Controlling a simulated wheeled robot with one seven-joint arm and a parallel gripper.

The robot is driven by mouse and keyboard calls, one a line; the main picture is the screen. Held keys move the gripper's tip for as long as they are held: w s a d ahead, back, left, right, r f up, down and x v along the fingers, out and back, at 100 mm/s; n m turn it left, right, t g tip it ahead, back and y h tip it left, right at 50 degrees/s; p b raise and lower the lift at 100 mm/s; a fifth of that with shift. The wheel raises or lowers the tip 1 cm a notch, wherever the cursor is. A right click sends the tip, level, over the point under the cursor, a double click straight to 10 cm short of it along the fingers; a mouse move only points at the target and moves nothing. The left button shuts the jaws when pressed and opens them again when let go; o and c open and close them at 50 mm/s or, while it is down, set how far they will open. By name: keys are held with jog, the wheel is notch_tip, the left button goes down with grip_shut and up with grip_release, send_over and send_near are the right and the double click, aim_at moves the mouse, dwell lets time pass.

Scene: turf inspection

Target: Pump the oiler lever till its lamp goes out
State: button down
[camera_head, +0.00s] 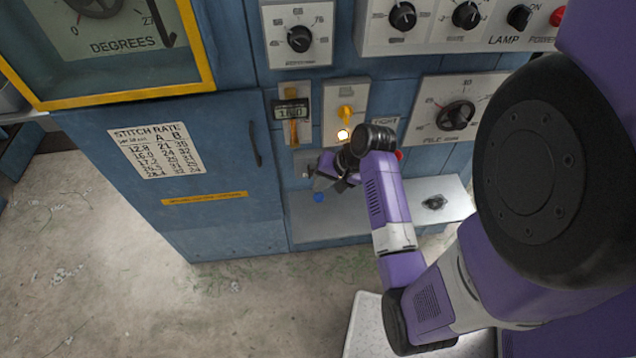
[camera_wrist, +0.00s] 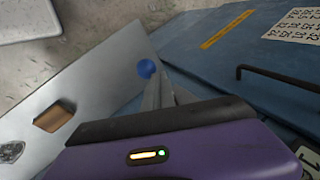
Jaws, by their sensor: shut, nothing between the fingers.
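A small lamp (camera_head: 343,135) glows bright yellow-white on the blue cabinet front, below a yellow fitting (camera_head: 345,112) on a pale plate. A grey box (camera_head: 303,160) sits on the front below it, partly hidden by my gripper. A blue ball-shaped knob (camera_head: 319,197) shows just below my gripper (camera_head: 318,182); the knob also shows by the fingertips in the wrist view (camera_wrist: 146,68). What it is fixed to is hidden, so I cannot tell if it ends the oiler lever. My gripper is shut and empty; its fingers (camera_wrist: 160,90) show close to the knob, apparently apart from it.
A pale shelf (camera_head: 440,187) juts out below the panel. A brown block (camera_wrist: 53,115) and a dark grey lump (camera_head: 434,202) lie on it. A cabinet door handle (camera_head: 252,145) stands out at left. Floor is open at left.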

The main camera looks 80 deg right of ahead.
aim_at(320, 196)
jog(key=shift+s+a+f+b, duration=0.15)
jog(key=shift+a+f, duration=0.2)
jog(key=shift+f, duration=0.4)
jog(key=shift+s+a+f+b, duration=0.15)
jog(key=shift+a+f, duration=0.2)
jog(key=shift+f, duration=0.4)
dwell(1.4)
dwell(0.5)
jog(key=shift+w+d+r+p, duration=0.2)
jog(key=shift+d+r+p, duration=0.3)
jog(key=shift+r+p, duration=0.65)
jog(key=shift+w+d+r+p, duration=0.25)
jog(key=shift+d+r+p, duration=0.3)
jog(key=shift+r+p, duration=0.6)
jog(key=shift+w+d+r+p, duration=0.2)
jog(key=shift+d+r+p, duration=0.3)
jog(key=shift+r+p, duration=0.65)
jog(key=shift+r, duration=0.15)
jog(key=r+p, duration=0.1)
jog(key=d+r+p, duration=0.1)
jog(key=r, duration=0.1)
jog(key=d+r+p, duration=0.1)
jog(key=shift+w+r, duration=0.15)
jog(key=shift+w, duration=0.25)
